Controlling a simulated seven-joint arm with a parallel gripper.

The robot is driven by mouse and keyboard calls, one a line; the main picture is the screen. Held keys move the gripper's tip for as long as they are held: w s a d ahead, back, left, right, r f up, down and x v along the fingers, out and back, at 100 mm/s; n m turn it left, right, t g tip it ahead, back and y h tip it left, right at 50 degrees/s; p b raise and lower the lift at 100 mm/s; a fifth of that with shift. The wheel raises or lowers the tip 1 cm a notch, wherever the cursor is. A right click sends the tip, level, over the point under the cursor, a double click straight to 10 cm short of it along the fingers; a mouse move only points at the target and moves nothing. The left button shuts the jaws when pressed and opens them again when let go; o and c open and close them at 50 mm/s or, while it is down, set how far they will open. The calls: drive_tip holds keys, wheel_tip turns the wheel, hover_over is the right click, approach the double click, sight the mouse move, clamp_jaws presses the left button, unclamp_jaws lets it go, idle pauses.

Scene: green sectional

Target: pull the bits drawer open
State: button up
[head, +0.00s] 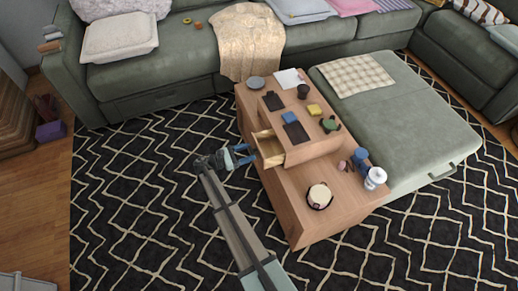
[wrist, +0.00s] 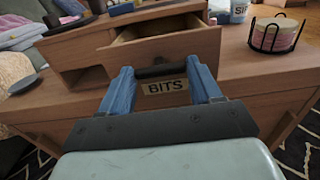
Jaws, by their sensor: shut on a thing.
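The bits drawer (head: 268,145) is in the small wooden unit on top of the long wooden table. It stands partly out, and its inside shows from above. In the wrist view its front (wrist: 195,48) carries a "BITS" label (wrist: 165,86) and a dark bar handle (wrist: 160,70). My gripper (head: 246,155) is at the drawer front, over the rug. Its blue fingers (wrist: 162,74) stand at both ends of the handle and are shut on it. The drawer's inside is only partly visible in the wrist view.
Several small items lie on the unit's top. The patterned rug (head: 145,165) left of the drawer is clear.

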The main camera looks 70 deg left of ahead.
drive_tip(key=s, duration=0.3)
drive_tip(key=o, duration=1.5)
drive_tip(key=s, duration=1.4)
